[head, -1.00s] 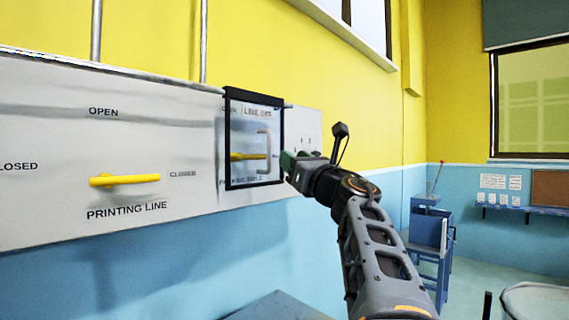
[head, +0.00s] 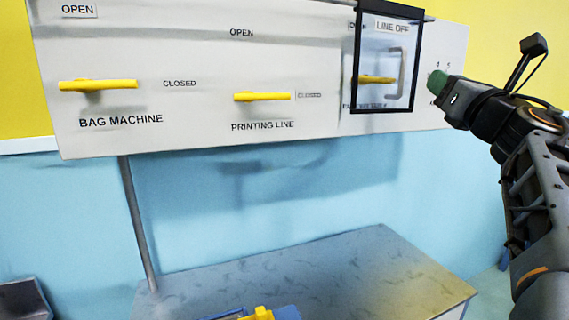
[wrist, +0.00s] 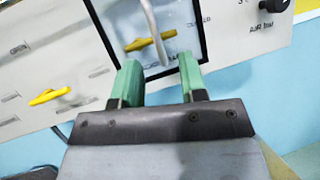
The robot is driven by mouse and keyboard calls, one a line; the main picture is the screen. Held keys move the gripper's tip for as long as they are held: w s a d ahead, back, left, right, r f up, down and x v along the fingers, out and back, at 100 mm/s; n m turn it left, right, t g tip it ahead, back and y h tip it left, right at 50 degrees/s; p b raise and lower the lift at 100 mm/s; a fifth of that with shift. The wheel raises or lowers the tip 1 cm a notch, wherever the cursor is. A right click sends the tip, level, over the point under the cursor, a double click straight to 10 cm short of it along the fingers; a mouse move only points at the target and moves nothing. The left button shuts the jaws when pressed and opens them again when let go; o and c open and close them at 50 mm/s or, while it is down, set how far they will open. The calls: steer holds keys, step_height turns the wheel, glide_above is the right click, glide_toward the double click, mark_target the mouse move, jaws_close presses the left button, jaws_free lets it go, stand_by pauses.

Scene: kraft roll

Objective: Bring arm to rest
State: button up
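My gripper (head: 437,84) is raised at the right, in front of the white valve panel (head: 200,60). In the wrist view its two green fingers (wrist: 160,72) stand apart with nothing held between them. It points at the black-framed clear cover (head: 356,62), which lies shut over a yellow lever (head: 376,79) and has a grey pull handle (head: 402,72). The handle also shows ahead of the fingers in the wrist view (wrist: 154,32); the gripper is not holding it. My arm reaches up from the lower right.
Yellow levers for the bag machine (head: 97,86) and printing line (head: 262,97) lie level on the panel. A grey table (head: 350,268) stands below, with a blue and yellow item (head: 262,313) at the front. A dark knob (wrist: 274,5) is right of the cover. A pipe (head: 138,225) runs down left.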

steer(key=d+f+m+g+h, duration=0.7)
steer(key=d+f+m+h, duration=0.4)
steer(key=m, duration=1.1)
steer(key=s+a+f+m+g, duration=0.1)
steer(key=a+f+m+g, duration=0.1)
steer(key=f+m, duration=0.3)
steer(key=s+a+f+m+g, duration=0.1)
steer(key=a+f+m+g, duration=0.2)
steer(key=f, duration=0.5)
steer(key=s+a+f+m+g+y, duration=0.25)
steer(key=a+f, duration=0.25)
steer(key=f, duration=0.3)
steer(key=s+a+f+m+g+y, duration=0.25)
steer(key=a+f+y, duration=0.2)
steer(key=f, duration=0.25)
steer(key=s+a+f+y, duration=0.1)
steer(key=s+a+f, duration=0.2)
steer(key=a, duration=0.4)
steer(key=s+a+f+g+y, duration=0.1)
steer(key=s+a+f+y, duration=0.1)
steer(key=a, duration=0.5)
step_height(320, 180, down, 3)
steer(key=shift+s+r+n+y, duration=0.1)
steer(key=shift+s+n+y, duration=0.2)
steer(key=shift+s, duration=0.35)
steer(key=shift+a, duration=0.1)
